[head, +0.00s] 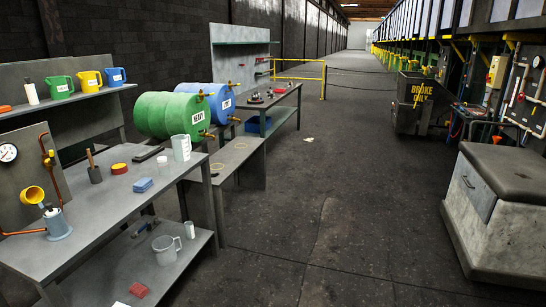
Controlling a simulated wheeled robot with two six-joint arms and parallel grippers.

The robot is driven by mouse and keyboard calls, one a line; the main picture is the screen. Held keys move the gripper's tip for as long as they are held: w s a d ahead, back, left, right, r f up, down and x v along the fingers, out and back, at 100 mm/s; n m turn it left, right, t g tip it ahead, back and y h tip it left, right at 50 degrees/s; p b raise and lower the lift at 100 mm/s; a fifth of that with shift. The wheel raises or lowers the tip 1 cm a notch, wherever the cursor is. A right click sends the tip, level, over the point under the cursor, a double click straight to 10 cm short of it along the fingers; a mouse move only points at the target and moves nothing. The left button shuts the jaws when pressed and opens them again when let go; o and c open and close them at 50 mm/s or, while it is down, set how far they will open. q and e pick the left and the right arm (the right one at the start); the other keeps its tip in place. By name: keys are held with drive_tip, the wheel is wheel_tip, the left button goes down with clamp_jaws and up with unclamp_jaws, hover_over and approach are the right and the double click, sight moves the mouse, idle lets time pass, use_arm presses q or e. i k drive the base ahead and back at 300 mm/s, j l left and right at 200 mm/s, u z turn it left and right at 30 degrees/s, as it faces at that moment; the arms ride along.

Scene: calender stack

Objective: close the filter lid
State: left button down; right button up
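A small blue-grey pot (57,226), which looks like the filter body, stands on the left workbench at its near end. A copper pipe runs into its left side. A dark piece with a pale tip sits at its top. A round yellow cup-shaped part (33,195), which may be the filter lid, is tilted up above and to the left of the pot, with its hollow face showing. How it joins the pot is too small to tell. Neither of my grippers is in view.
The grey workbench (105,205) also holds a measuring jug (182,148), a blue block (142,184) and a brush pot (95,174). A gauge panel (15,180) stands behind the pot. The floor (320,230) right of the bench is open, up to a grey cabinet (495,225).

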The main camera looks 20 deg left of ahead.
sight(32, 196)
drive_tip(key=i+j+u, duration=0.1)
drive_tip(key=i+u, duration=0.15)
drive_tip(key=i, duration=0.45)
drive_tip(key=i+u, duration=0.3)
drive_tip(key=i, duration=0.35)
drive_tip(key=i+l+u, duration=0.25)
drive_tip(key=i, duration=0.45)
